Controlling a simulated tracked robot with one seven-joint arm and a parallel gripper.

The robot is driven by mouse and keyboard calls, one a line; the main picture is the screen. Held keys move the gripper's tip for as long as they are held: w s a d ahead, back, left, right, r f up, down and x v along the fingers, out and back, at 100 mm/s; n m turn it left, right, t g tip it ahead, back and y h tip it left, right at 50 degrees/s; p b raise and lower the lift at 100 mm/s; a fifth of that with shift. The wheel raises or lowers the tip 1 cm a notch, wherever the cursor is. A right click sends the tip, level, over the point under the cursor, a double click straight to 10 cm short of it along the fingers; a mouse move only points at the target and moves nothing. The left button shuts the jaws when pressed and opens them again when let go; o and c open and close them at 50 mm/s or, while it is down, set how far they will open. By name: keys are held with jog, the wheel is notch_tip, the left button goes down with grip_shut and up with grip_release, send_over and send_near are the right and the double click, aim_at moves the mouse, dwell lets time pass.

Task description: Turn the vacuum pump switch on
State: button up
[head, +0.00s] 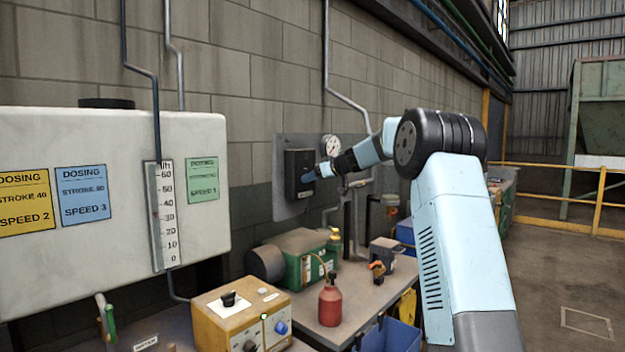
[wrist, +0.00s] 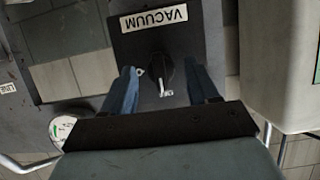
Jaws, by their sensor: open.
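The vacuum switch box (head: 298,172) is a dark box on a grey wall panel in the head view. In the wrist view the box (wrist: 205,45) carries a VACUUM label (wrist: 154,19), which appears upside down. Its black rotary knob (wrist: 160,74) sits below the label, with small white marks beside it and under it. My gripper (wrist: 161,72) is open, with one blue finger on each side of the knob. A gap shows between the knob and each finger. In the head view my gripper (head: 316,174) is right in front of the box, and the knob is hidden.
A round gauge (head: 331,146) is mounted above and right of the box. A white tank (head: 120,230) stands at left.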

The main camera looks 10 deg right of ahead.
jog(key=shift+w+a+f, duration=0.15)
jog(key=shift+w+a, duration=0.05)
jog(key=shift+w, duration=0.1)
jog(key=c, duration=1)
jog(key=shift+w+d+f+m+g+y, duration=0.1)
jog(key=shift+d+f+m+g+y, duration=0.1)
jog(key=shift+m+y, duration=1.55)
jog(key=shift+w+d+f+m+g+y, duration=0.15)
jog(key=shift+m+y, duration=0.55)
jog(key=shift+m, duration=2.1)
jog(key=shift+s+d+f+m+g+y, duration=0.2)
jog(key=shift+m+y, duration=1.05)
jog(key=shift+m, duration=1)
jog(key=shift+w, duration=0.15)
